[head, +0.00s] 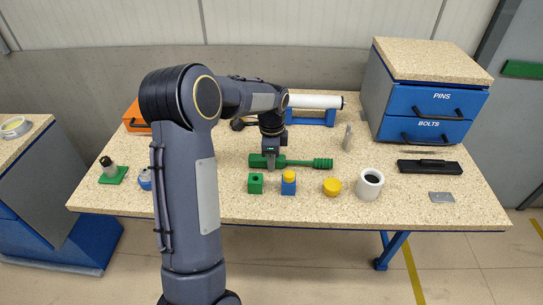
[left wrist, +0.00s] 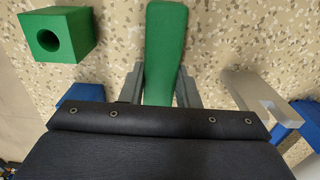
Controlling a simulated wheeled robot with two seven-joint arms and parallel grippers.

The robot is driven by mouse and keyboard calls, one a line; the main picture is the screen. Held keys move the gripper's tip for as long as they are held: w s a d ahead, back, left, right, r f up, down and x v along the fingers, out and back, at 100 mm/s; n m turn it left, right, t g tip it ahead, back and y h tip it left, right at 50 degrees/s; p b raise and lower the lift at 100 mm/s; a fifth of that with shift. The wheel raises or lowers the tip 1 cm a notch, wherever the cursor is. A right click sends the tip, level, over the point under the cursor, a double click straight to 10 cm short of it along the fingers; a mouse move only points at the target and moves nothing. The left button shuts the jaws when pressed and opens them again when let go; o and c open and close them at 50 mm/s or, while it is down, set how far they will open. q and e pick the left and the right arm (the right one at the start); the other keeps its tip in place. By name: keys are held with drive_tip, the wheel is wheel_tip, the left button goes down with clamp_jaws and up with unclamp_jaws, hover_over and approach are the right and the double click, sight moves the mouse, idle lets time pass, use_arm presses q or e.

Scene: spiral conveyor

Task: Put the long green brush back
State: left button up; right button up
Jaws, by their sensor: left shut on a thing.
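The long green brush (head: 305,163) lies left to right over the middle of the table in the head view, with its ridged end to the right. My left gripper (head: 271,161) reaches down from above and is shut on the brush near its left end. In the left wrist view the green brush (left wrist: 163,40) runs between the two grey fingers of my left gripper (left wrist: 160,85). Whether the brush touches the tabletop is hard to tell. My right gripper is not in view.
In front of the brush stand a green block with a hole (head: 255,184), a blue block with a yellow top (head: 289,186), a yellow cap (head: 332,188) and a white cup (head: 369,187). Behind are a white roller (head: 315,101) and blue drawers (head: 432,103). A black tray (head: 430,167) lies right.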

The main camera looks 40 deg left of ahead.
use_arm(q)
drive_tip(key=shift+f, duration=0.2)
idle(0.5)
drive_tip(key=o, duration=1.1)
drive_tip(key=shift+o, duration=0.2)
wheel_tip(320, 180, up, 8)
drive_tip(key=shift+f, duration=0.15)
